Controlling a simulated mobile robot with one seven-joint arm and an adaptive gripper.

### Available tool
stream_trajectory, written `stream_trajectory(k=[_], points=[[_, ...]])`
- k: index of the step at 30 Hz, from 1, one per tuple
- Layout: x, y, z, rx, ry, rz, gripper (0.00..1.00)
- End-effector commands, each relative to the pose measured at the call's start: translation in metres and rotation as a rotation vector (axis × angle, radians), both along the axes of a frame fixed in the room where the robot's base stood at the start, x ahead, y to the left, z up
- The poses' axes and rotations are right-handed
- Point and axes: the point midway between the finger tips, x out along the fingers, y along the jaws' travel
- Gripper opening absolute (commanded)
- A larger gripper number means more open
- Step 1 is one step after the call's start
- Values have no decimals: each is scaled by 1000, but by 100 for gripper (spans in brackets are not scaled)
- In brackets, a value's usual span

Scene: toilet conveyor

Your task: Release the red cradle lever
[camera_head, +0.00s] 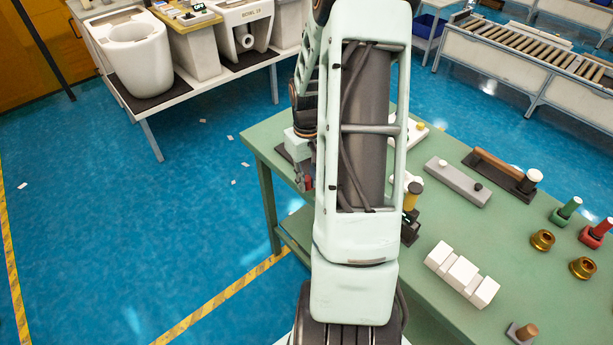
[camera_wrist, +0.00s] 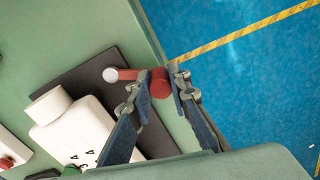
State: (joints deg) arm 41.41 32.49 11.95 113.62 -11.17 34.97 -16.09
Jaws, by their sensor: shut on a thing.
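The red cradle lever (camera_wrist: 158,88) is at the middle of the wrist view. A short red arm runs left from its thick red end to a round pale knob (camera_wrist: 110,74). The lever sits over a dark base plate (camera_wrist: 88,78) that also bears a white body (camera_wrist: 75,135). My gripper (camera_wrist: 161,79) has its two fingers on either side of the thick red end and is shut on it.
The green table (camera_head: 520,235) holds a grey bar (camera_head: 457,182), a white notched block (camera_head: 461,274), brass rings (camera_head: 542,240) and green and red pieces at right. A bench with toilet parts (camera_head: 140,55) stands at the back left. Blue floor lies beyond the table edge.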

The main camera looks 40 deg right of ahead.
Motion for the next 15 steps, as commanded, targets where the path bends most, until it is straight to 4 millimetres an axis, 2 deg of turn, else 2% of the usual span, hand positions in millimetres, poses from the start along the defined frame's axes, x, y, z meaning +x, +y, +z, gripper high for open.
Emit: stream_trajectory(k=[15], points=[[-6,2,1,-1,-1,113,0]])
